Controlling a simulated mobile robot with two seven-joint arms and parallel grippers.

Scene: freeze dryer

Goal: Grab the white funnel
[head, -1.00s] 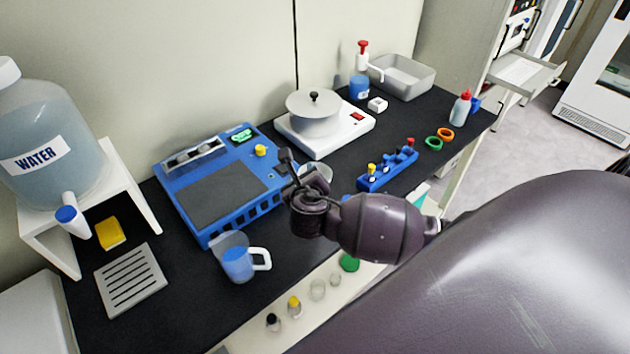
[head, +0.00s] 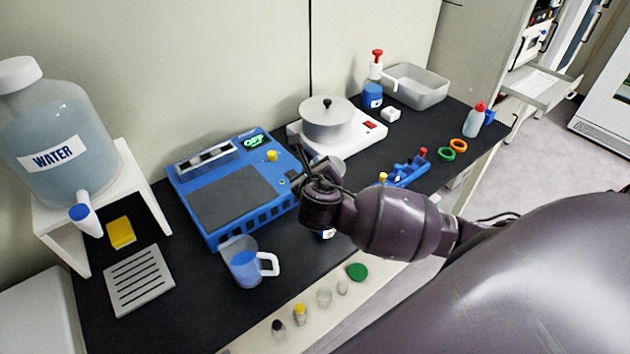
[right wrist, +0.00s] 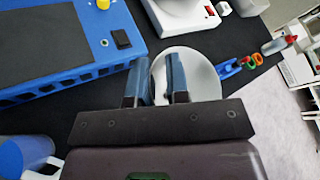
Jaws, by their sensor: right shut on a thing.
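The white funnel (right wrist: 205,82) shows in the right wrist view as a pale round cone, partly covered by my fingers. My right gripper (right wrist: 159,60) is shut on it, with one blue-grey finger on either side of its near edge. In the head view the right gripper is mostly hidden behind my own dark wrist. Only a pale bit of the funnel (head: 337,164) shows there, just right of the blue device and in front of the hot plate. My left gripper is in no view.
The blue device (head: 235,195) stands close on the left of the right gripper. The white hot plate (head: 360,133) with its pot is behind. A blue rack (head: 405,172) stands to the right. A blue measuring cup (head: 245,268) is near the front edge.

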